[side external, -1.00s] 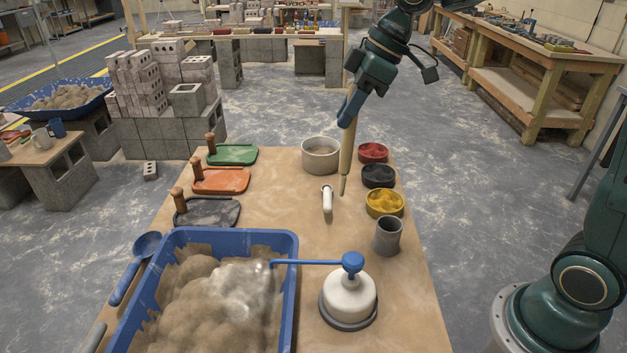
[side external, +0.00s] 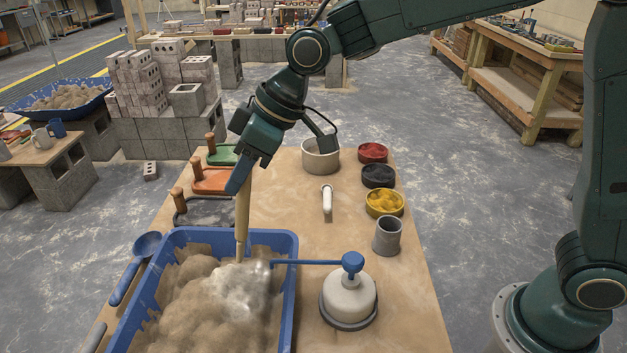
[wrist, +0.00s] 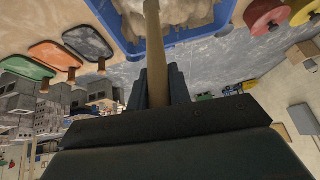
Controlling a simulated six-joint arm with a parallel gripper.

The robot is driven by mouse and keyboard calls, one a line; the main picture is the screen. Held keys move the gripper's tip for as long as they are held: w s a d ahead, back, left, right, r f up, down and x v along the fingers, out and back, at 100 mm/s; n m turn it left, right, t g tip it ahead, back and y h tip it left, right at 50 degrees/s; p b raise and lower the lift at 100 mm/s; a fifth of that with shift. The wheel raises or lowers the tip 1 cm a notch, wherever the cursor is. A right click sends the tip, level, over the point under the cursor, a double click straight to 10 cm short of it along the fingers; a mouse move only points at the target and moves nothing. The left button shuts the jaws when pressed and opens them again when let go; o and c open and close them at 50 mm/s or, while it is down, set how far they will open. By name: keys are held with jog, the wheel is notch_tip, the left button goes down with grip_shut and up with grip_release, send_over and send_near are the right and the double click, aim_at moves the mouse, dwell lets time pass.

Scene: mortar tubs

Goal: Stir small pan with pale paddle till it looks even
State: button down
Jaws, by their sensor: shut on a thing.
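My gripper (side external: 240,180) is shut on the pale paddle (side external: 242,215), a long wooden stick held nearly upright. The paddle's lower end is over the back part of the large blue tub (side external: 294,240), at the lumpy tan mortar (side external: 195,300); I cannot tell how deep it goes. In the wrist view the paddle (wrist: 155,55) runs from between the fingers toward the tub (wrist: 185,37). A small round pale pan (side external: 320,160) stands at the back of the table, partly behind my wrist's cable; its contents are hard to see.
Green, orange and grey boards with wooden handles line the left. Red, black and yellow pigment bowls (side external: 384,203) and a grey cup (side external: 387,237) line the right. A white jar (side external: 348,300) has a blue arm reaching to the tub. A white handle (side external: 327,198) lies mid-table.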

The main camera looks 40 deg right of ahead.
aim_at(248, 230)
jog(key=shift+a+f, duration=0.1)
jog(key=shift+f, duration=0.05)
jog(key=shift+f, duration=5.6)
jog(key=shift+s+a, duration=0.1)
